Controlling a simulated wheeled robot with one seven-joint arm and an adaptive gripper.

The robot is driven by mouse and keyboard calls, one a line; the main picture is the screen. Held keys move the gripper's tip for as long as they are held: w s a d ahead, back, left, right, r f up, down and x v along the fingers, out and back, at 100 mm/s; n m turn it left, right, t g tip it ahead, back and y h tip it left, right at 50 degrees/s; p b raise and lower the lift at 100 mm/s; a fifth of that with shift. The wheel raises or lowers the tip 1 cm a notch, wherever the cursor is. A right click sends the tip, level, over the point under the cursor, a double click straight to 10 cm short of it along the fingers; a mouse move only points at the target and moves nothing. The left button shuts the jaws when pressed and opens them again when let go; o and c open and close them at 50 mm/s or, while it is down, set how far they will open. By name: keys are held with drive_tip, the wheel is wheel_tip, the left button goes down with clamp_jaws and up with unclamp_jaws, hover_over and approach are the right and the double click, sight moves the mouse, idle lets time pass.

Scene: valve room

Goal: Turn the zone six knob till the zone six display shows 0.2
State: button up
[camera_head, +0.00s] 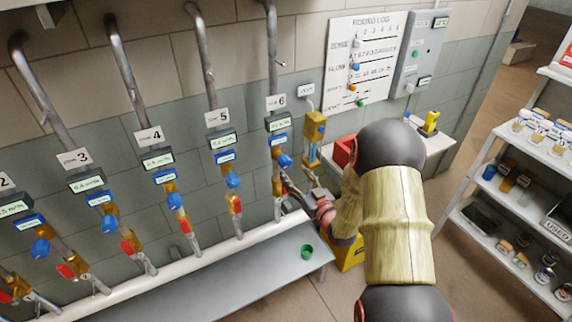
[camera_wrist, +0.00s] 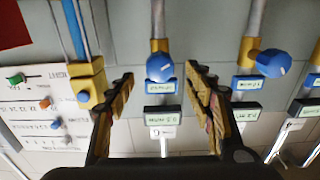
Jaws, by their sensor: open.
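The zone six knob (camera_head: 285,160) is a round blue knob on the brass valve below the number 6 label (camera_head: 276,102). In the wrist view the knob (camera_wrist: 160,67) appears between my fingertips, with a pale mark on its face. The black zone six display (camera_head: 279,122) is under the label and also shows in the wrist view (camera_wrist: 162,115), inverted; its digits are too small to read surely. A smaller blue-framed display (camera_wrist: 160,88) sits between it and the knob. My gripper (camera_wrist: 160,74) is open, one finger on each side of the knob; contact cannot be told.
The neighbouring zone five knob (camera_head: 232,181) is on the pipe to the left. A brass fitting (camera_head: 314,128) is close on the right. Shelves (camera_head: 520,190) stand at far right.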

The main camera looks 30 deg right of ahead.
sight(287, 166)
drive_tip(key=w+b, duration=0.1)
drive_tip(key=w, duration=0.6)
drive_tip(key=shift+c, duration=0.5)
drive_tip(key=c, duration=1.1)
drive_tip(key=m, duration=0.6)
drive_tip(key=m+p, duration=0.2)
drive_tip(key=m, duration=0.5)
drive_tip(key=shift+a, duration=0.1)
